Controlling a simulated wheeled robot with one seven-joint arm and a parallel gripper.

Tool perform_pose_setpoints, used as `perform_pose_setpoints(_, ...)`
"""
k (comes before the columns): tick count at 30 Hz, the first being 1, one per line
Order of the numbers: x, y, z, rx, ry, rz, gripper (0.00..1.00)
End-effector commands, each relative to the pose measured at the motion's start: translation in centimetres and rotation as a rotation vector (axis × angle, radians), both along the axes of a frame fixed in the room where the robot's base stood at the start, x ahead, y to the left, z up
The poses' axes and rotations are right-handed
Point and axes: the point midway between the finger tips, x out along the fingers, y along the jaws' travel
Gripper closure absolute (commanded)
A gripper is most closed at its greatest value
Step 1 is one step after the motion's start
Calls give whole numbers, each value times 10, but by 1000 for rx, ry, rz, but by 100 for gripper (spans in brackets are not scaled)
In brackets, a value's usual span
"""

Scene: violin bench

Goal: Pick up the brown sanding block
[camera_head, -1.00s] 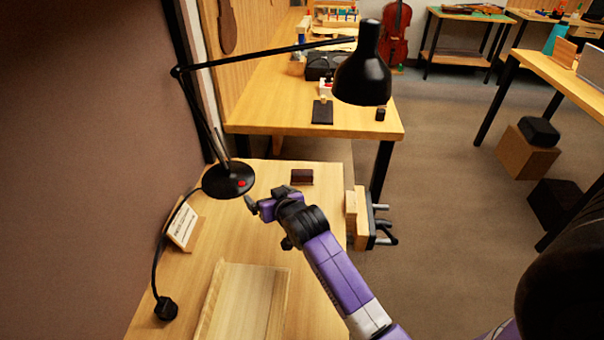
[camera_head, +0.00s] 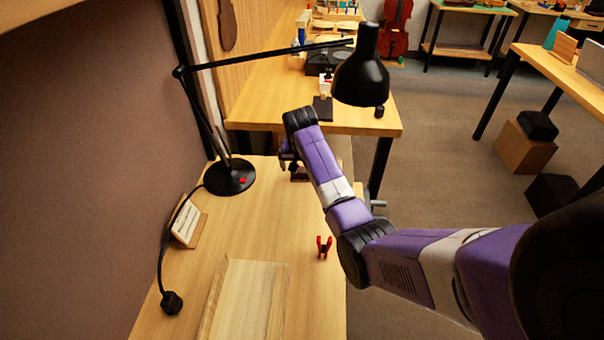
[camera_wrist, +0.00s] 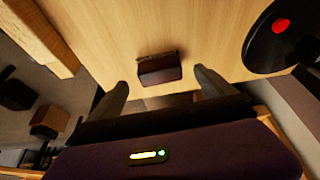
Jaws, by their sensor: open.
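The dark brown sanding block (camera_wrist: 160,70) lies on the light wooden bench in the wrist view, centred ahead of my gripper. In the head view the block (camera_head: 299,174) is mostly hidden behind my arm, near the bench's far edge. My gripper (camera_wrist: 162,83) is open, with one finger on each side of the block's line in the wrist view. The fingertips appear apart from the block, and nothing is between them. In the head view my gripper (camera_head: 287,158) is partly hidden by my own wrist.
A black desk lamp (camera_head: 229,177) stands left of the block, its head hanging overhead. A red clamp-like item (camera_head: 324,247) and a pale wood board (camera_head: 245,300) lie nearer. A small sign (camera_head: 188,222) stands at left. Another bench (camera_head: 260,115) stands beyond.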

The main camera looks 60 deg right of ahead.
Motion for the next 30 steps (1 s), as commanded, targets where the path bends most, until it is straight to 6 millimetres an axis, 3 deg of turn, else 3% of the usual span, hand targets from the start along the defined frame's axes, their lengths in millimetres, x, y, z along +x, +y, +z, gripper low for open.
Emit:
perform_pose_setpoints(12,9,-21,-38,1,0,0,5)
perform_pose_setpoints(21,10,-22,-41,0,-2,1,5)
perform_pose_setpoints(30,10,-22,-41,0,-2,1,62)
